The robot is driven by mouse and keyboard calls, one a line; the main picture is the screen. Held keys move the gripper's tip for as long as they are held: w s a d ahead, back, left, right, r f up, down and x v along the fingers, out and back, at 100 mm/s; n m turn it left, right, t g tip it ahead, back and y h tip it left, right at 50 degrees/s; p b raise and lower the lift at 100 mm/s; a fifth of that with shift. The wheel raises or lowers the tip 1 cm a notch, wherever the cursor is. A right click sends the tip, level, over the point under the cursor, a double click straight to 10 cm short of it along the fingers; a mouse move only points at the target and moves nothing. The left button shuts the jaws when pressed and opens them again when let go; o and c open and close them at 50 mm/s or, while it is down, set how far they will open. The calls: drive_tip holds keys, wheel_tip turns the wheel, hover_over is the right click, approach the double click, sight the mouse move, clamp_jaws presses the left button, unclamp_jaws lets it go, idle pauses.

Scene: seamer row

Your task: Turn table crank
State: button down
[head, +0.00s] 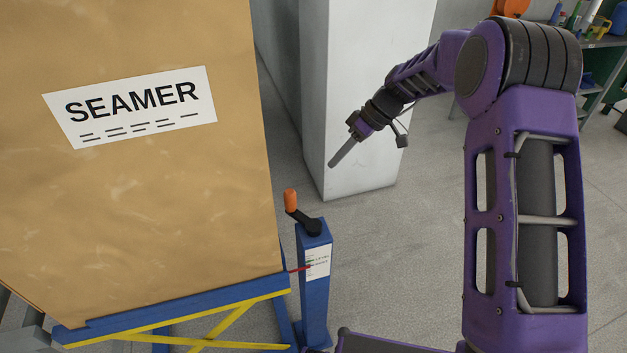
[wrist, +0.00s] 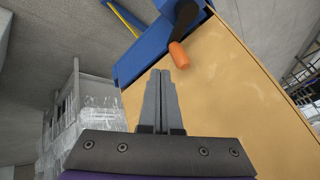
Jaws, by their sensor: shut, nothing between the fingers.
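The table crank has an orange handle (head: 291,200) on a dark crank arm (head: 303,221), on top of a blue post (head: 315,280) beside the lift table (head: 190,303). In the wrist view the orange handle (wrist: 179,55) shows just beyond and to the right of the fingertips. My gripper (head: 333,164) is shut and empty, pointing down and left, above and to the right of the handle in the head view. It also shows shut in the wrist view (wrist: 160,75). It is apart from the crank.
A large tan box (head: 130,190) labelled SEAMER stands on the blue and yellow lift table. A white pillar (head: 365,90) stands behind my gripper. A shelf (head: 600,45) with several items is at the far right. Grey floor is open around the pillar.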

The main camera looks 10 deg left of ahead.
drive_tip(key=s+a+f+m, duration=0.2)
drive_tip(key=s+a+f, duration=0.1)
drive_tip(key=a+f, duration=0.4)
drive_tip(key=shift+s+f+y+p, duration=0.3)
drive_tip(key=shift+s+f+p, duration=0.05)
drive_tip(key=shift+f, duration=0.15)
drive_tip(key=shift+a, duration=0.1)
drive_tip(key=shift+s+a+f+n+b, duration=0.1)
drive_tip(key=shift+s+a+n+b, duration=0.15)
drive_tip(key=shift+n+b, duration=0.25)
